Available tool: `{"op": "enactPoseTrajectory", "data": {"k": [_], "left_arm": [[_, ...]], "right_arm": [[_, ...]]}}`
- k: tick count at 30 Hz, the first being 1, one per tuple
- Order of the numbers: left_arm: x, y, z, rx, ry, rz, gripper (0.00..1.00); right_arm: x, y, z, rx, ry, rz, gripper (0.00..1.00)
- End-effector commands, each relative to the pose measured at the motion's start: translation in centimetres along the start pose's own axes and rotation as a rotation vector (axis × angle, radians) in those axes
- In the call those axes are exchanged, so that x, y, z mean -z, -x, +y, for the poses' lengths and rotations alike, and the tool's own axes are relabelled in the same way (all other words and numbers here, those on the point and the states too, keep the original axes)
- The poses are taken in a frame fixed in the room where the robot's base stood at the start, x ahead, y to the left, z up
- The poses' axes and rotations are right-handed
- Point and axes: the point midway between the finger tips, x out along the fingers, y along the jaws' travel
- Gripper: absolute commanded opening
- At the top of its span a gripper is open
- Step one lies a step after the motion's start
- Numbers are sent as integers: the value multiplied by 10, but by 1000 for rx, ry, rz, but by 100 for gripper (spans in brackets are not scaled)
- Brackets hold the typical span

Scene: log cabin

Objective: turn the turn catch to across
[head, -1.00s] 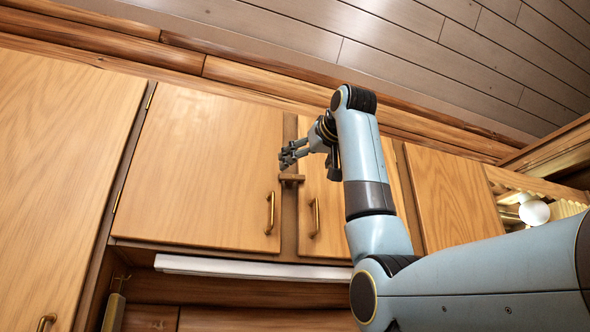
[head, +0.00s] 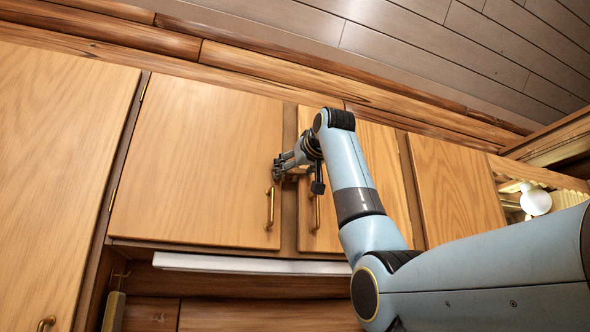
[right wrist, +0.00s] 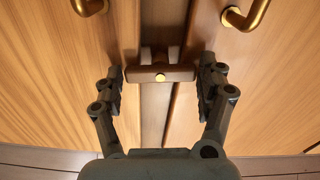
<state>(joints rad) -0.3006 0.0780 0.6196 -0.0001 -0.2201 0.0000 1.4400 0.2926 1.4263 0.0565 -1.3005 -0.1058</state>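The turn catch (right wrist: 146,74) is a short brown wooden bar with a brass pivot, on the post between two cabinet doors. In the right wrist view it lies crosswise to the post, its ends reaching toward both doors. My right gripper (right wrist: 163,82) is open, with one finger beyond each end of the bar. A small gap shows at the right finger; whether the left finger touches I cannot tell. In the head view my right gripper (head: 280,170) is at the catch and mostly hides it. My left gripper is not in view.
The left door (head: 195,160) and the right door (head: 375,190) look closed. Brass handles (head: 270,208) stand out near the catch, also in the right wrist view (right wrist: 247,14). A white strip (head: 250,264) runs below the cabinets. A round white lamp (head: 535,201) is at right.

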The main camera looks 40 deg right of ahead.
Motion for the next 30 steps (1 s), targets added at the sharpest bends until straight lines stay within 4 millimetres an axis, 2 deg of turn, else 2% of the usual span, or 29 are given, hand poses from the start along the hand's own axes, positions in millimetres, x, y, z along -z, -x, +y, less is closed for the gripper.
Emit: {"op": "enactPoseTrajectory", "data": {"k": [1, 7, 15, 23, 24, 30], "left_arm": [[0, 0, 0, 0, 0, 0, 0], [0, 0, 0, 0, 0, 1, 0], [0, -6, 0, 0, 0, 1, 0], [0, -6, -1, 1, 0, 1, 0], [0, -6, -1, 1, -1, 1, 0], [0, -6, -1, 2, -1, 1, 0]], "right_arm": [[0, 0, 0, 0, 0, 0, 65], [1, 0, 0, 0, 0, 1, 39], [0, 1, 0, 0, -132, 2, 38], [1, 1, 0, 0, -146, 2, 38], [1, 1, 0, 0, -146, 2, 73], [1, 0, 0, 0, -144, 1, 96]]}}
